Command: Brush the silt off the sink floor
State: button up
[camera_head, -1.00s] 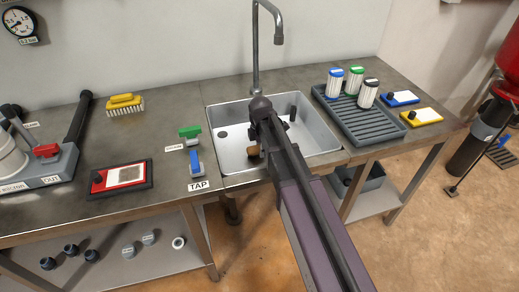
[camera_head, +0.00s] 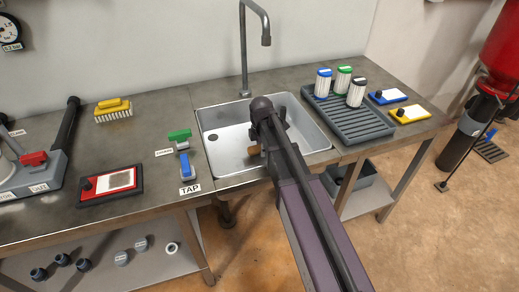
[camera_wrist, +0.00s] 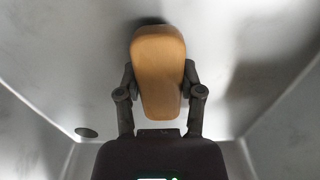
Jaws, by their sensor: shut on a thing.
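The steel sink (camera_head: 228,152) is set in the bench at the middle of the head view, with a dark drain hole (camera_head: 213,138) at its left. My arm reaches over it and hides part of the basin. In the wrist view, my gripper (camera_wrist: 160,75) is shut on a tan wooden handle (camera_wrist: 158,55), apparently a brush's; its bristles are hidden. A bit of the tan wood (camera_head: 254,150) shows beside my arm in the head view. The drain (camera_wrist: 86,132) is left of the gripper in the wrist view. Grey patches blur the floor; I cannot tell which are silt.
Left of the sink are the blue TAP lever (camera_head: 184,165), a green lever (camera_head: 179,136), a red-framed panel (camera_head: 110,185) and a yellow brush (camera_head: 113,109). A faucet (camera_head: 244,55) rises behind. A ribbed rack (camera_head: 350,122) with several cartridges stands right.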

jog(key=shift+d, duration=0.1)
jog(key=shift+w+d, duration=0.3)
jog(key=shift+d, duration=0.6)
jog(key=shift+w+d, duration=0.25)
jog(key=shift+d, duration=0.6)
jog(key=shift+r, duration=0.1)
jog(key=shift+r+p, duration=3)
jog(key=shift+p, duration=0.15)
jog(key=shift+r+p, duration=1.5)
jog(key=shift+a, duration=0.1)
jog(key=s+a+f+b, duration=0.1)
jog(key=s+a, duration=0.5)
jog(key=a, duration=0.4)
